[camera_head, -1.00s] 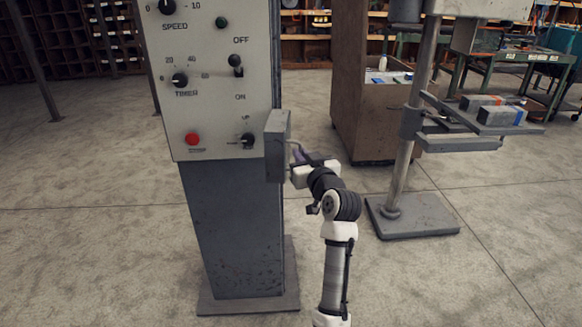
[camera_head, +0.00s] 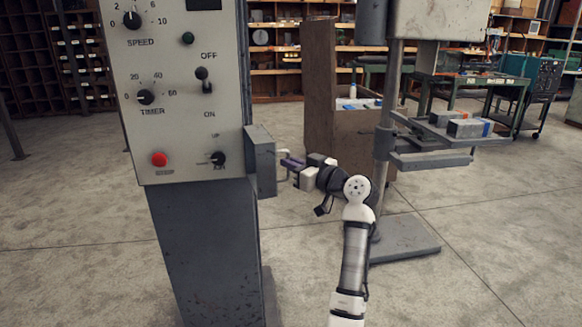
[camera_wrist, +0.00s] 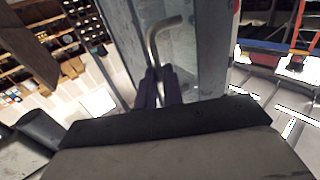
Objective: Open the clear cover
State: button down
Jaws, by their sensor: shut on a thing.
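A grey box (camera_head: 261,160) is mounted on the right side of the control cabinet. A bent, pale metal handle (camera_head: 291,154) stands out to the right of this box. My gripper (camera_head: 289,163) is at the handle, with its purple fingers shut on it. In the wrist view the purple fingers (camera_wrist: 159,80) close around the lower end of the handle (camera_wrist: 160,32). A pale bluish panel (camera_wrist: 200,45) lies behind the handle there; I cannot tell whether it is the clear cover. No clear cover can be made out in the head view.
The control cabinet (camera_head: 182,105) has knobs, a switch and a red button on its front. A grey stand (camera_head: 384,150) with a shelf is close right of my arm. A brown bin (camera_head: 335,115) stands behind. The floor at right front is clear.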

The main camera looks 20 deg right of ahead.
jog(key=shift+a, duration=0.15)
jog(key=c, duration=1.5)
grip_release()
jog(key=shift+w, duration=0.1)
jog(key=shift+c, duration=0.2)
jog(key=b+v, duration=0.2)
jog(key=v, duration=1.2)
jog(key=shift+b, duration=0.35)
jog(key=shift+w, duration=0.1)
